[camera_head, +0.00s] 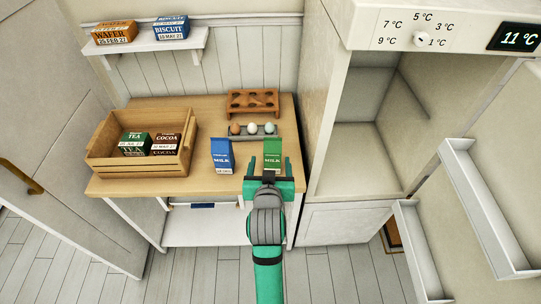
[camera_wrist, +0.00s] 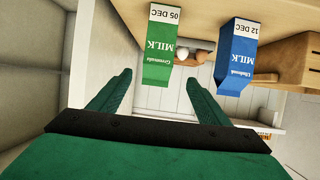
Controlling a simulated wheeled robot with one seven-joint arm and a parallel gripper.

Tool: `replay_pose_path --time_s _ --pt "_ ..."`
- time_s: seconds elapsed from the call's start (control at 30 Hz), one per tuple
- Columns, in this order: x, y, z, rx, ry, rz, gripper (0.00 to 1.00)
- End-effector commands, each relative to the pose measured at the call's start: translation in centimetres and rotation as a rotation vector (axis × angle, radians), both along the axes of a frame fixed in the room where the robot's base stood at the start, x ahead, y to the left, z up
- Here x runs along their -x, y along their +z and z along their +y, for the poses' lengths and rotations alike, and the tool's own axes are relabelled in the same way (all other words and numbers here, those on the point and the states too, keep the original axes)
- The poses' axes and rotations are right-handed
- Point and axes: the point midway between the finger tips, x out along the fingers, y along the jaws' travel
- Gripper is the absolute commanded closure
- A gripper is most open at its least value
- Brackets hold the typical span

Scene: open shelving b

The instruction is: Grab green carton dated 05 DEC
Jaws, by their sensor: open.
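The green milk carton (camera_head: 272,153) stands upright near the front right of the wooden table. In the wrist view, which is turned upside down, the green carton (camera_wrist: 157,55) carries a white label reading 05 DEC. My gripper (camera_head: 268,182) is open at the table's front edge, just in front of this carton. In the wrist view my open gripper (camera_wrist: 160,80) has its two fingers apart, with the carton lined up near the gap and not clasped. A blue milk carton (camera_head: 222,156) stands to its left; in the wrist view the blue carton (camera_wrist: 237,50) reads 12 DEC.
A wooden crate (camera_head: 112,165) with tea and cocoa boxes sits on the table's left. Behind the cartons are an egg tray (camera_head: 266,131) and a wooden rack (camera_head: 252,102). An open fridge (camera_head: 350,140) stands right, its door shelves (camera_head: 485,205) jutting forward. A wall shelf (camera_head: 150,44) holds boxes.

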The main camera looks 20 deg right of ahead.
Motion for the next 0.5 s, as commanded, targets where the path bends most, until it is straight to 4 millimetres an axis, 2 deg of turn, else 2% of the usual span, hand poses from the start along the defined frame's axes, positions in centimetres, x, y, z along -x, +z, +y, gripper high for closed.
replay_pose_path --time_s 0.13,0.33,0.5 --pt "-1.2 -0.1 -0.7 0.001 -0.006 0.004 0.30" --pt "-3.9 -1.3 -1.3 0.001 0.002 0.005 0.30" --pt "-5.1 -1.8 -1.5 0.001 0.005 0.003 0.30"
